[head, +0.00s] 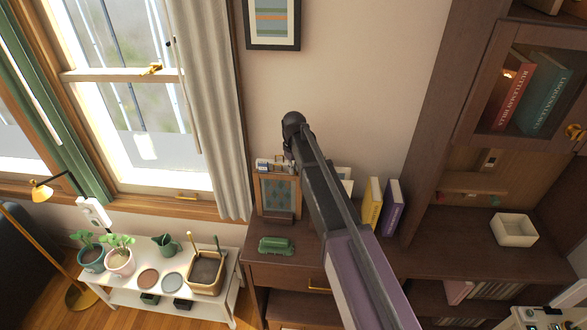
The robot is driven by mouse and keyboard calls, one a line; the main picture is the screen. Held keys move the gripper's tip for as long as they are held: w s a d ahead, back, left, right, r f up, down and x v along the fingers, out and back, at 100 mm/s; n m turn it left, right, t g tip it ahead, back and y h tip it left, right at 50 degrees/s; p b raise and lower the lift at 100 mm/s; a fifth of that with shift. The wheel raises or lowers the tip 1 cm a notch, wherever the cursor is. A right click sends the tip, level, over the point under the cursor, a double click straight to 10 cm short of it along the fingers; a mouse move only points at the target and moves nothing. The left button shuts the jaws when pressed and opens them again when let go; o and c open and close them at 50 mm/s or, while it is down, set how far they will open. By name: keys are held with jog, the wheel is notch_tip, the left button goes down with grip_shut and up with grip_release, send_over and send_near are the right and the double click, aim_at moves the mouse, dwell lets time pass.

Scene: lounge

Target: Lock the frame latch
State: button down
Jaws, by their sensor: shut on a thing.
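A wooden frame (278,195) with a patterned blue-green panel stands upright on the dark wooden cabinet against the wall. Small pale and blue parts (270,165) show along its top; I cannot tell what they are. The window has a brass latch (152,69) on its middle rail and a brass pull (187,197) on the bottom rail. I cannot tell which fitting is the frame latch. My arm reaches up from the bottom, and its far end is just above and right of the wooden frame.
A green object (276,245), a yellow book (372,203) and a purple book (391,207) are on the cabinet (300,250). A white bench (110,290) with plants and pots is at left. A tall shelf unit (440,130) with a white tray (514,229) is at right. A curtain (205,110) hangs beside the window.

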jog(key=m, duration=0.4)
jog(key=shift+s+a+m, duration=0.1)
jog(key=shift+m, duration=0.2)
jog(key=m, duration=0.4)
jog(key=shift+a, duration=0.15)
jog(key=c, duration=0.8)
grip_release()
jog(key=shift+o, duration=0.2)
jog(key=shift+s, duration=0.1)
